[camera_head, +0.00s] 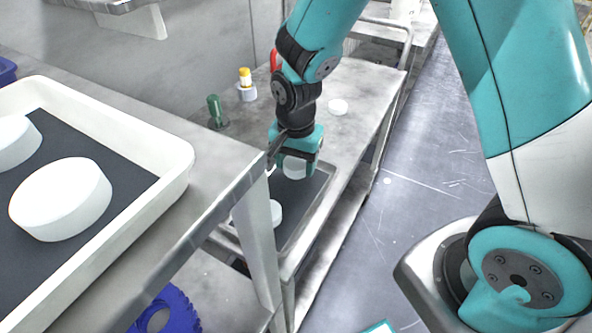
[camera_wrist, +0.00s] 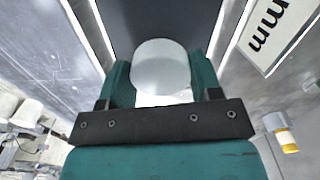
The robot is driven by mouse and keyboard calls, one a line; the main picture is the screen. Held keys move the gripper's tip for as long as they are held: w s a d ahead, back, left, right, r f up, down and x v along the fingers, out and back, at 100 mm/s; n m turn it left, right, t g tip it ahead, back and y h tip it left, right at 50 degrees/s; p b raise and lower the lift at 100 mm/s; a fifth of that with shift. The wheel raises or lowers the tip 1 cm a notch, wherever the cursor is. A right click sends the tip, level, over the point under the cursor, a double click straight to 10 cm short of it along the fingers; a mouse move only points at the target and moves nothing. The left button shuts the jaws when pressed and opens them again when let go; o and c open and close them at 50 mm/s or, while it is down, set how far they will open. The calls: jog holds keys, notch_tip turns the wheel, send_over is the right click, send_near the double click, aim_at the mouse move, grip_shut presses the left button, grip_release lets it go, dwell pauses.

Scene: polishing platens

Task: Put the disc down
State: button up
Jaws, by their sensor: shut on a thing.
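My gripper (camera_head: 295,158) is shut on a white disc (camera_head: 294,169), over the tray (camera_head: 329,171) with a dark mat on the far bench. In the wrist view the held disc (camera_wrist: 160,65) sits between the two teal fingers (camera_wrist: 160,82), with the dark mat (camera_wrist: 165,18) behind it. I cannot tell whether the disc touches the mat. Another white disc (camera_head: 270,213) lies in the same tray, nearer the camera. The fingers hide part of the held disc.
A near cream tray (camera_head: 178,160) holds large white discs (camera_head: 62,200). A blue toothed part (camera_head: 165,310) lies below.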

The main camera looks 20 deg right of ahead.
aim_at(296, 162)
jog(key=shift+f, duration=1.45)
jog(key=shift+f, duration=0.2)
jog(key=o, duration=1)
jog(key=shift+r, duration=0.15)
